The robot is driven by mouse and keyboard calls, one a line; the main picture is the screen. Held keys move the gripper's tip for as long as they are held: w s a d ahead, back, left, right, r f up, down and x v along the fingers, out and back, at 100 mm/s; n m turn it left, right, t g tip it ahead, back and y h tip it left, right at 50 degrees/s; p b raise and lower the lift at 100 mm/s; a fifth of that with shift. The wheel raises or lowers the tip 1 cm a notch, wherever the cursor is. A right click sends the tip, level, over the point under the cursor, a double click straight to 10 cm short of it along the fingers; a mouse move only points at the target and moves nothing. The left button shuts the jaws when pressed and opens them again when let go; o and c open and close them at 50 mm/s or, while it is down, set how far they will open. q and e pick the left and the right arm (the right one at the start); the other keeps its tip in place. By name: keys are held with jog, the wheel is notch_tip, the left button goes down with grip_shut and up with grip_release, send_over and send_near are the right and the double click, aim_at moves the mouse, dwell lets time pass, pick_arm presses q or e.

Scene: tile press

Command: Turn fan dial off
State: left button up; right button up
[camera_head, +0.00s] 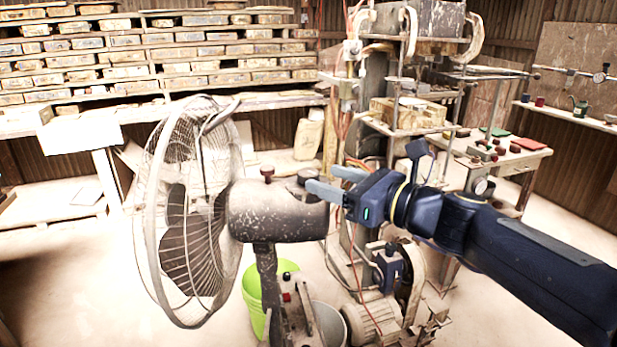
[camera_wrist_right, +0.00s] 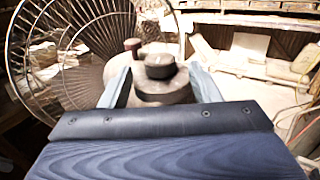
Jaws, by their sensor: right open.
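The fan's round cage (camera_head: 190,210) stands at the left of centre in the head view, with its dark worn motor housing (camera_head: 275,215) to the right of it. A dark round dial (camera_head: 308,174) sits on top of the housing at its right end. The dial also shows in the right wrist view (camera_wrist_right: 160,66). A smaller reddish knob (camera_head: 267,171) stands on the housing nearer the cage. My right gripper (camera_head: 322,181) is open, its fingers apart around the dial end of the housing. Whether either finger touches the dial I cannot tell. My left gripper is not in view.
A tall press machine (camera_head: 400,130) stands just behind my right gripper. A lime green bucket (camera_head: 262,295) is on the floor behind the fan stand. Shelves of tiles (camera_head: 150,60) line the back wall. A table with coloured items (camera_head: 500,155) is at the right.

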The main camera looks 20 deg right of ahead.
aim_at(318, 176)
jog(key=x, duration=0.5)
jog(key=shift+w+a, duration=0.1)
jog(key=shift+w, duration=0.1)
jog(key=c, duration=1)
